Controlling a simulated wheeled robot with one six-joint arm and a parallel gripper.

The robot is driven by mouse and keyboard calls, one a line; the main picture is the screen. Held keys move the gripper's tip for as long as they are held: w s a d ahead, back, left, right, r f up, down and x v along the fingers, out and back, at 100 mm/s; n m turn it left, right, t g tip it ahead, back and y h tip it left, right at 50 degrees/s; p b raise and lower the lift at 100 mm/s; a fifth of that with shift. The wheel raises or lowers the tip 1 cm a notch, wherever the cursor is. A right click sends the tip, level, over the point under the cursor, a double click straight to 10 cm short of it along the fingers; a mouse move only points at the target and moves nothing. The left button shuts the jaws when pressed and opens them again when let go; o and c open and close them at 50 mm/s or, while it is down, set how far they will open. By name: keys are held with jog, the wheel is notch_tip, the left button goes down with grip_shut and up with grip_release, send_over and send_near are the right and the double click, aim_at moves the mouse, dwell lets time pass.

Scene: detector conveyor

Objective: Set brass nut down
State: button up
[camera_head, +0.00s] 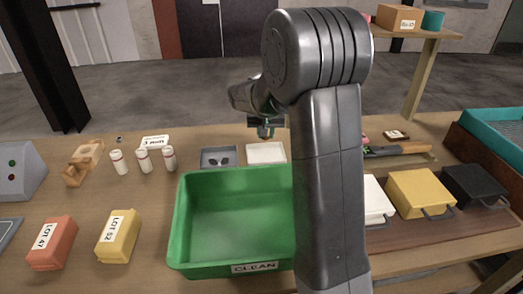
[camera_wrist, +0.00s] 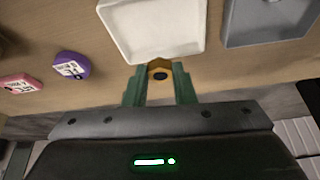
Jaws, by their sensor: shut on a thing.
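In the wrist view my gripper (camera_wrist: 159,84) has its green fingers shut on a brass nut (camera_wrist: 158,65), a small yellow-brown ring with a dark hole. The nut shows just beyond the near edge of a white tray (camera_wrist: 150,50). In the head view my gripper (camera_head: 265,131) points down behind the white tray (camera_head: 266,146). The nut is too small to make out clearly there. The exact height of the nut above the table cannot be told.
A grey tray (camera_head: 219,149) with small dark items sits left of the white tray. A green CLEAN bin (camera_head: 190,222) stands in front. White bottles (camera_head: 144,160) stand left. Purple (camera_wrist: 71,65) and pink (camera_wrist: 20,83) labelled pieces lie nearby in the wrist view. My arm hides part of the table.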

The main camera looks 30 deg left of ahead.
aim_at(266, 157)
notch_tip(266, 157, down, 8)
jog(key=shift+r, duration=0.1)
jog(key=shift+d, duration=0.1)
jog(key=o, duration=1)
jog(key=shift+c, duration=0.2)
jog(key=shift+s+r, duration=0.1)
jog(key=shift+r, duration=0.2)
jog(key=v, duration=1.1)
jog(key=shift+r, duration=0.2)
